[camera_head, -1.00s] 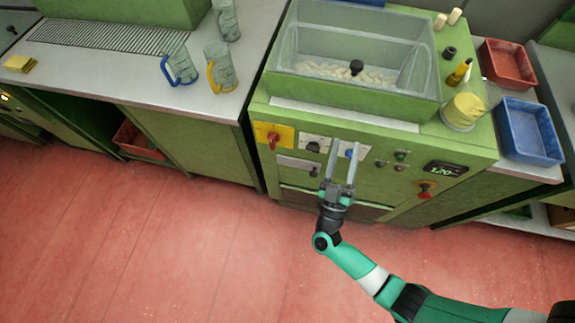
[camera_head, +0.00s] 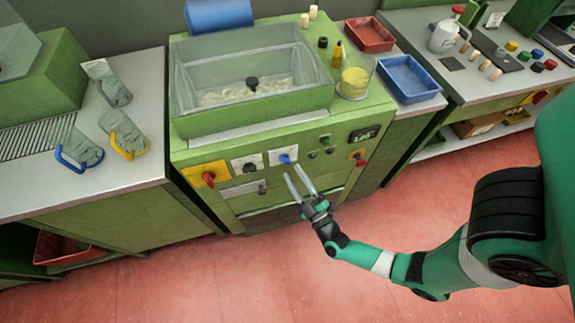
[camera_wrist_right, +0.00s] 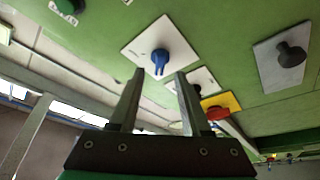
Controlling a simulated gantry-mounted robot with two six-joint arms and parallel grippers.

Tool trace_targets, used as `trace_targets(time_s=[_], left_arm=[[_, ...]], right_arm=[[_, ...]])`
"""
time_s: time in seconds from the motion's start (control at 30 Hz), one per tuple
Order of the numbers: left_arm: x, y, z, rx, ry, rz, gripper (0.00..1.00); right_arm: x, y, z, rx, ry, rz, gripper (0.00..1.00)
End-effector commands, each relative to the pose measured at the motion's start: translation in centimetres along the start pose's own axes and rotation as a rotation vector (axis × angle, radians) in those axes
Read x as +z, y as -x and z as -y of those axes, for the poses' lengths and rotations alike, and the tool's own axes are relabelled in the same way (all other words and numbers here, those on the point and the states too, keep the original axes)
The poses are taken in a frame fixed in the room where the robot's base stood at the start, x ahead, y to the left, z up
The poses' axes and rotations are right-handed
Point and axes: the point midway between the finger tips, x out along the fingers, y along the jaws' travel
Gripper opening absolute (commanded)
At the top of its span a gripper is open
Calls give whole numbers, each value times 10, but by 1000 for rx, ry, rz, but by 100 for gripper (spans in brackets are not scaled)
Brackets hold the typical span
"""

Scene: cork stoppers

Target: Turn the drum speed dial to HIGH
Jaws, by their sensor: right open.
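A blue dial (camera_head: 286,159) sits on a white plate on the green machine's front panel. It also shows in the right wrist view (camera_wrist_right: 160,60), its pointer toward the picture's bottom. A black dial (camera_head: 250,167) on another white plate is left of it in the head view. The lettering is too small to read, so I cannot tell which is the drum speed dial. My right gripper (camera_head: 292,171) is open and empty, its fingers pointing at the panel just below the blue dial. In the wrist view its fingertips (camera_wrist_right: 160,73) flank the blue dial's lower end, without visible contact. My left gripper is not in view.
A red switch on a yellow plate (camera_head: 207,176) is left of the dials. Green and dark buttons (camera_head: 325,140), a display (camera_head: 363,134) and a red knob (camera_head: 359,160) are to the right. A latch knob (camera_wrist_right: 290,55) protrudes nearby. The red floor ahead is clear.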

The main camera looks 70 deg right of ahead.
Motion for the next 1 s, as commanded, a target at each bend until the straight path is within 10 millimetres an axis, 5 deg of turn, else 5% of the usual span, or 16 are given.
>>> trace_targets(time_s=[0.2,0.57,0.83,1.0], left_arm=[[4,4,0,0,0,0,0],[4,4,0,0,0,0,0],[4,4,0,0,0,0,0],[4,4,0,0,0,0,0]], right_arm=[[1,-36,0,2,0,0,48],[0,-44,0,-1,-1,-1,48],[0,-43,0,0,0,-1,0],[0,-43,0,0,-1,-1,0]])
